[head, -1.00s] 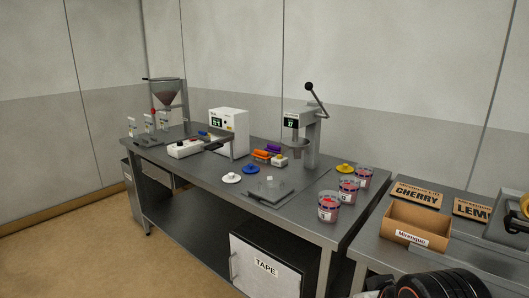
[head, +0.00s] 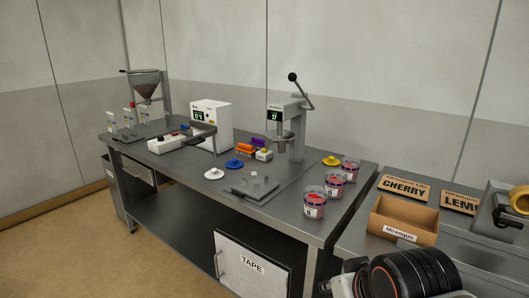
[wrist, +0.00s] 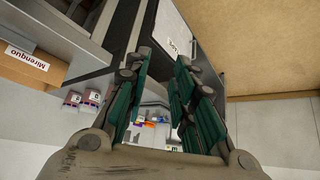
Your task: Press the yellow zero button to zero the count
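A small white box with a yellow button on top (head: 264,153) stands on the workbench, left of the lever press. The press (head: 297,130) has a small green-lit display (head: 274,115) that seems to read 17. My gripper (wrist: 160,95) is open and empty in the wrist view, its green-padded fingers apart. It is away from the button, with the bench seen beyond it. The button is too small to make out in the wrist view. In the head view only part of my arm shows at the lower right; the fingertips cannot be made out.
Orange (head: 245,147) and purple blocks sit close to the button box. Jars (head: 314,203) line the right edge. A cardboard box (head: 402,220) stands on the side table.

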